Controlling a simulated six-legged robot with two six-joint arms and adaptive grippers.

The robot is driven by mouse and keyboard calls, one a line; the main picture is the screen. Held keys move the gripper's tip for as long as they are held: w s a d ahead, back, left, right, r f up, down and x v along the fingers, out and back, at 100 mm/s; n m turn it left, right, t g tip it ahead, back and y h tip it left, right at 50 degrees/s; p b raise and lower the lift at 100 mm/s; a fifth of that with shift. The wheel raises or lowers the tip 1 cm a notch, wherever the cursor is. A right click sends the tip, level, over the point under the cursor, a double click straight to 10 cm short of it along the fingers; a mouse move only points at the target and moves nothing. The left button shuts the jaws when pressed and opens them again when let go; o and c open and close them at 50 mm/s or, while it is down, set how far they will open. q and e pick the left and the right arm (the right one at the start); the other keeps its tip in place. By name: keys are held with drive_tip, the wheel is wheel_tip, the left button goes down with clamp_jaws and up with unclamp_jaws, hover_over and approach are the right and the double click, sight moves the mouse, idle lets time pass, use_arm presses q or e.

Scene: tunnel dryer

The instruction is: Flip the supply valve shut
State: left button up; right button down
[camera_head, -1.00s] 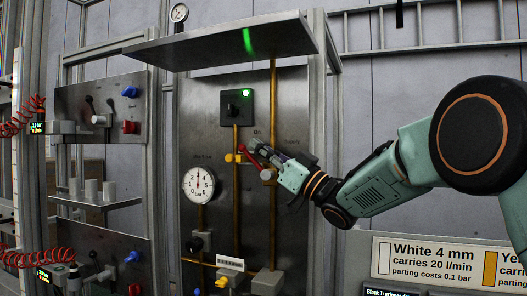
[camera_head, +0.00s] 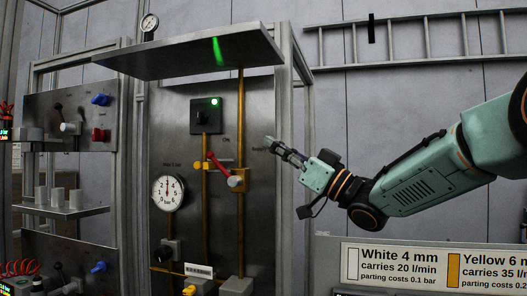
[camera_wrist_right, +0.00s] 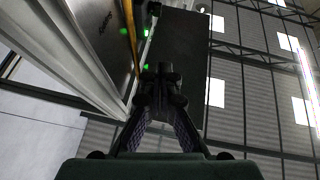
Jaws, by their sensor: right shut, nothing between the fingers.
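The supply valve's red lever (camera_head: 218,164) shows in the head view on the grey panel. It slants up and left from its pale hub (camera_head: 236,181) on the right-hand brass pipe (camera_head: 241,120). My right gripper (camera_head: 270,143) is up and to the right of the hub, apart from the lever, with its fingers shut and empty. In the right wrist view the right gripper's fingertips (camera_wrist_right: 160,76) meet, with nothing between them. The lever cannot be made out there. My left gripper is not in view.
A grey shelf (camera_head: 190,52) juts out above the panel. A black switch box (camera_head: 206,116) with a green light, a round gauge (camera_head: 168,193) and a left brass pipe (camera_head: 205,230) are left of the valve. A sign (camera_head: 420,264) stands below my right arm.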

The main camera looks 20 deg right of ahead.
idle(0.4)
